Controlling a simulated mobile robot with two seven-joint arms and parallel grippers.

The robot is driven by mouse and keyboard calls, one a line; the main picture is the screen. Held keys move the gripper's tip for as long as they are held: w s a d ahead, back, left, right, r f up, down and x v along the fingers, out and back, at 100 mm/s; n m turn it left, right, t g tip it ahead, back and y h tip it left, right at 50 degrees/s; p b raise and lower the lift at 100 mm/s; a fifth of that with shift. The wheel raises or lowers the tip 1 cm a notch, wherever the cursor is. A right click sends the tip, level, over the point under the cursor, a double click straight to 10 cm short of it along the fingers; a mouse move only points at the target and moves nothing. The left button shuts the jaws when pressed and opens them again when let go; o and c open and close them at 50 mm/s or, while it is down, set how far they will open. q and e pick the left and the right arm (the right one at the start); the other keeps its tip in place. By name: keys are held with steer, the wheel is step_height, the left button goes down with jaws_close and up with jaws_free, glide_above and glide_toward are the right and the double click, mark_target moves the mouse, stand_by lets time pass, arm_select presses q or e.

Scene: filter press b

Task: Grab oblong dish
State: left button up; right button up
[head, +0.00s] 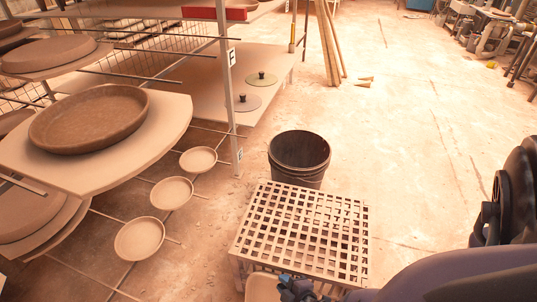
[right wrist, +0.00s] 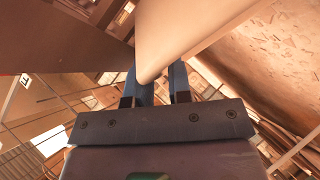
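A pale, smooth dish (head: 263,287), which seems to be the oblong one, shows at the bottom edge of the head view, at the near side of the slatted crate top. Most of it is cut off by the frame. My right gripper (head: 296,289) is at its right side. In the right wrist view the dish (right wrist: 185,30) runs down to the two blue fingers (right wrist: 162,85), and its lower end overlaps the left finger. The fingers are a short gap apart. I cannot tell whether they clamp the dish rim. My left gripper is not in view.
The slatted crate (head: 305,225) has a bare top. A dark bucket (head: 300,152) stands behind it. On the left, a rack holds a large round brown dish (head: 90,118) and several small bowls (head: 172,193). Open floor (head: 420,130) lies to the right.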

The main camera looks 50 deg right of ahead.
steer(key=shift+w+f, duration=0.1)
steer(key=shift+w, duration=0.1)
jaws_close()
stand_by(1.4)
